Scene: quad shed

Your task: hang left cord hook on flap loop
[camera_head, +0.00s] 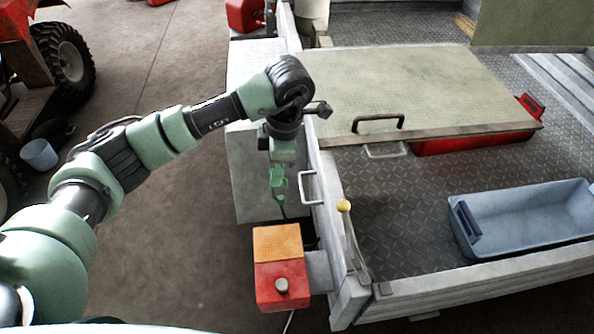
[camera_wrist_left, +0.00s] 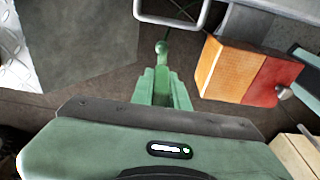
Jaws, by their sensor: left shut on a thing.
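My left gripper (camera_head: 279,182) points down just outside the trailer's side wall. Its green fingers are shut on a small green piece, which I take to be the left cord hook; its rounded end (camera_wrist_left: 162,48) sticks out past the fingertips in the left wrist view. A pale metal loop (camera_head: 309,187) stands out from the side wall, just right of the gripper and apart from it. It also shows in the wrist view (camera_wrist_left: 172,22). A second metal loop (camera_head: 387,151) sits at the front edge of the beige flap (camera_head: 410,85). I cannot tell which is the flap loop. My right gripper is not in view.
An orange and red box (camera_head: 279,265) stands below the gripper by the trailer corner. A yellow-knobbed lever (camera_head: 344,206) rises at that corner. A grey-blue bin (camera_head: 525,215) and red case (camera_head: 470,142) are on the trailer bed.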

